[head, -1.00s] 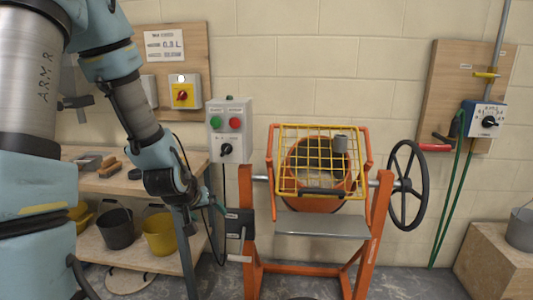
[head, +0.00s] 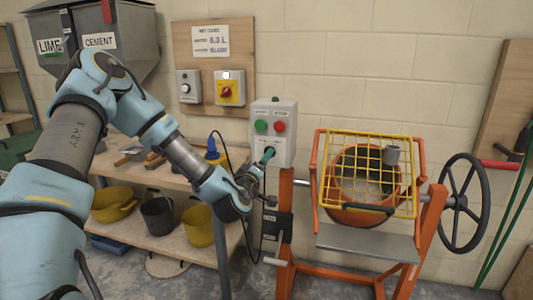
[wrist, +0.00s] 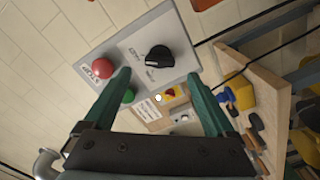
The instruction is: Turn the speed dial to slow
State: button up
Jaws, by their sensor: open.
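The grey control box (head: 284,110) on the wall has a green button (head: 261,126) and a red button (head: 279,126). My gripper (head: 268,155) is in front of its lower part and hides the dial there in the head view. In the wrist view the black dial (wrist: 160,56) shows on the box face, just beyond the tips of my open gripper (wrist: 158,77). The fingers are apart and hold nothing; they appear short of the dial. The red button (wrist: 104,67) is left of it.
The orange mixer with a yellow grid (head: 368,160) and black handwheel (head: 465,203) stands at right. A wooden bench (head: 175,178) with tools and tubs lies below my arm. A board (head: 213,60) with a red-yellow switch (head: 228,90) hangs left of the box.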

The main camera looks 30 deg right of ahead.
jog(key=p+x, duration=0.1)
jog(key=x, duration=0.4)
jog(key=shift+w+d+p, duration=0.25)
jog(key=shift+d+p, duration=0.05)
jog(key=shift+c, duration=0.2)
jog(key=c, duration=1.3)
